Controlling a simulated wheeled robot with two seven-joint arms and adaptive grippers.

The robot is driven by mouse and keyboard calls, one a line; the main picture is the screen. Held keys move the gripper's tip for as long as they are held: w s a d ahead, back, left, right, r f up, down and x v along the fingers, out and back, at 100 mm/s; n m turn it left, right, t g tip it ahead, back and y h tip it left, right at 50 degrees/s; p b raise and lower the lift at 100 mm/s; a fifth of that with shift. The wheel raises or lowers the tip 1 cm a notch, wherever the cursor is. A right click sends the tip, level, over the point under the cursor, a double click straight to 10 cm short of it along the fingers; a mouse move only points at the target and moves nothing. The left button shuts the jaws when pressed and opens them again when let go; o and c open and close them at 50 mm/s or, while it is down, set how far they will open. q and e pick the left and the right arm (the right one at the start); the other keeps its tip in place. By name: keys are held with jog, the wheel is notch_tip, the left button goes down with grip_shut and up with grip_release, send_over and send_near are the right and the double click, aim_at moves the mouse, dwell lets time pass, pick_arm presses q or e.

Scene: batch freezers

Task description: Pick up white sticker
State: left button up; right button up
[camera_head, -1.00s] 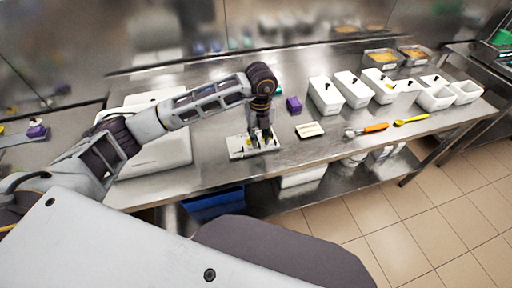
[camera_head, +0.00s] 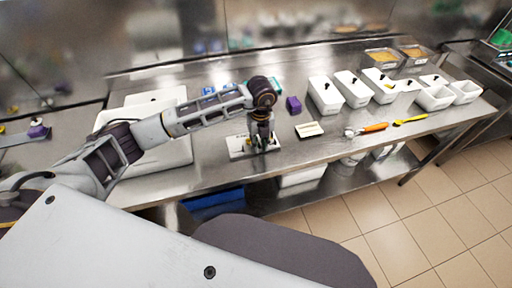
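A white sheet or tray with dark markings (camera_head: 238,148) lies flat on the steel table; it may hold the white sticker, but the sticker itself is too small to make out. My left gripper (camera_head: 264,147) points down over the right part of this white sheet. Its fingers are small and dark here, and I cannot tell whether they are open or shut or touch anything. A small pale card with a dark edge (camera_head: 309,130) lies to the right of the gripper. My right gripper is not in view.
A purple block (camera_head: 293,104) stands behind the gripper. White containers (camera_head: 325,95) line the right rear. A scoop with an orange handle (camera_head: 374,127) and a yellow utensil (camera_head: 410,120) lie at the right. A large white lid-like box (camera_head: 160,150) is at the left.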

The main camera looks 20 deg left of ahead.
pick_arm(q)
grip_shut()
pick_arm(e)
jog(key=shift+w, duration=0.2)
pick_arm(q)
jog(key=shift+r, duration=0.1)
notch_tip(320, 180, up, 10)
jog(key=b, duration=0.1)
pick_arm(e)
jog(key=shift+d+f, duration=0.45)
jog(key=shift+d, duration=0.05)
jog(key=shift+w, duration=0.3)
pick_arm(q)
jog(key=shift+r, duration=0.25)
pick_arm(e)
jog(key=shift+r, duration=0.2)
pick_arm(q)
jog(key=shift+r+p, duration=0.45)
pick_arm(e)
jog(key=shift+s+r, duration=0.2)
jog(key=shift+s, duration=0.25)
pick_arm(q)
jog(key=shift+r, duration=0.2)
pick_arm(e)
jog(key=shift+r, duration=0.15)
pick_arm(q)
jog(key=shift+r, duration=0.15)
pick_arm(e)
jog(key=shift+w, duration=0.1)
